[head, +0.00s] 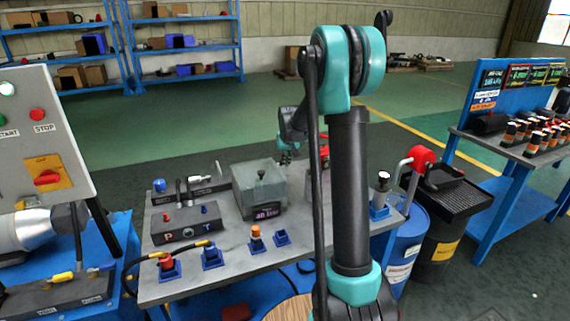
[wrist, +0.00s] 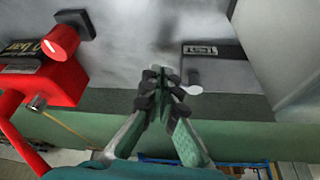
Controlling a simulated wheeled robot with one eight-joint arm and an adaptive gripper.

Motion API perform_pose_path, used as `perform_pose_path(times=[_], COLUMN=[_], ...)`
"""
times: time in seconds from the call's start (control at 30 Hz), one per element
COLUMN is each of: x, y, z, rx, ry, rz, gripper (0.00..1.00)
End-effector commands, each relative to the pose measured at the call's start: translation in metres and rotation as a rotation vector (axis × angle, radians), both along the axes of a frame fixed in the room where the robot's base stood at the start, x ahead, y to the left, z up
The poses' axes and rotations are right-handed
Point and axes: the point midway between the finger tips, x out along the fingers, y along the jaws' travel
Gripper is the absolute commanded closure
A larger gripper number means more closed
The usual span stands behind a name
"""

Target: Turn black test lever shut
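In the wrist view, a dark plate with a small light label (wrist: 205,50) lies on the grey table top. Nothing shows between the fingers. In the head view, my gripper (head: 287,152) is over the table's back part, partly behind my arm. I cannot make out that lever there.
A red unit (wrist: 50,85) with a red knob (wrist: 62,42) stands left of the gripper. The grey table (head: 225,240) carries a clear-covered box (head: 260,187), a P/T port block (head: 187,227) and small blue holders. A drum (head: 402,245) stands to its right.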

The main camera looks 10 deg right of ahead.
Motion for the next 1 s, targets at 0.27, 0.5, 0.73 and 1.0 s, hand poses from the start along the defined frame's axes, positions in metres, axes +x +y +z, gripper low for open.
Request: perform_pose_path(times=[0.27, 0.5, 0.73, 1.0], x=[0.0064, 0.0076, 0.0075, 0.0036], y=[-0.0034, -0.0038, -0.0037, -0.0044], z=[-0.0001, 0.0, 0.0, 0.0], rx=[0.0, 0.0, 0.0, 0.0], ry=[0.0, 0.0, 0.0, 0.0], rz=[-0.002, -0.002, -0.002, -0.002], gripper=[1.0, 1.0, 1.0, 1.0])
